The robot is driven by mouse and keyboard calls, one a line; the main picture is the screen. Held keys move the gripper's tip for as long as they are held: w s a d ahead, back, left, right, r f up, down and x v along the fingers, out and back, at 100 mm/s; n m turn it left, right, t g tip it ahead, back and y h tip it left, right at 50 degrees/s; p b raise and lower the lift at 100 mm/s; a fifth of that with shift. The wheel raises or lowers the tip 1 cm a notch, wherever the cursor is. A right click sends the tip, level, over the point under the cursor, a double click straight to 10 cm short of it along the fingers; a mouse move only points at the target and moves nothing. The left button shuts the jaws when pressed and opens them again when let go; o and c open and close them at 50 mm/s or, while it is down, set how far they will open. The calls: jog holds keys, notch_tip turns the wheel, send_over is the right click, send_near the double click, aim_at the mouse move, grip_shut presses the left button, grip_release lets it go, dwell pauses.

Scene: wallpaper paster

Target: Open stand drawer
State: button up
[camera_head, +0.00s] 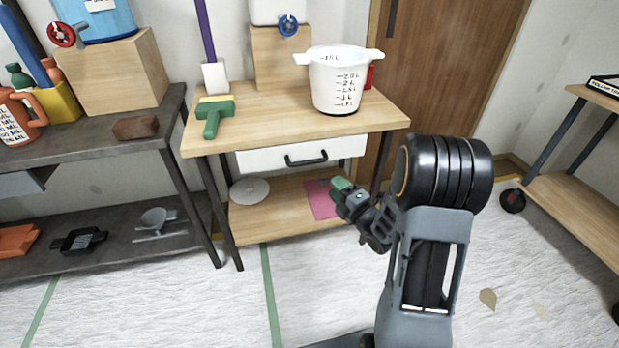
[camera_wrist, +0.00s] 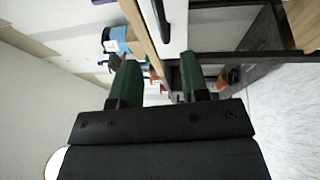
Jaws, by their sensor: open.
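The stand (camera_head: 220,143) is a wooden-topped table with dark legs and a lower shelf. Its white drawer (camera_head: 258,160) sits under the tabletop and looks shut, with a black bar handle (camera_head: 306,158) on its front. My gripper (camera_head: 341,184) has green fingertips and is in front of the stand, a little below and right of the handle. In the wrist view my gripper (camera_wrist: 158,78) is open with nothing between its fingers. The drawer front (camera_wrist: 178,28) and the handle (camera_wrist: 157,18) show sideways beyond the fingers, apart from them.
A white disc (camera_head: 249,191) and a pink sheet (camera_head: 319,204) lie on the lower shelf. A dark workbench (camera_head: 80,150) is at left, a wheeled cart (camera_head: 575,205) at right. The floor between is mostly clear.

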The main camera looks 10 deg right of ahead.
aim_at(309, 163)
jog(key=shift+n+y, duration=0.4)
jog(key=shift+y, duration=0.1)
jog(key=x, duration=0.4)
jog(key=b+x, duration=0.1)
jog(key=x, duration=0.8)
jog(key=shift+a+f, duration=0.15)
jog(key=shift+f, duration=0.1)
grip_shut()
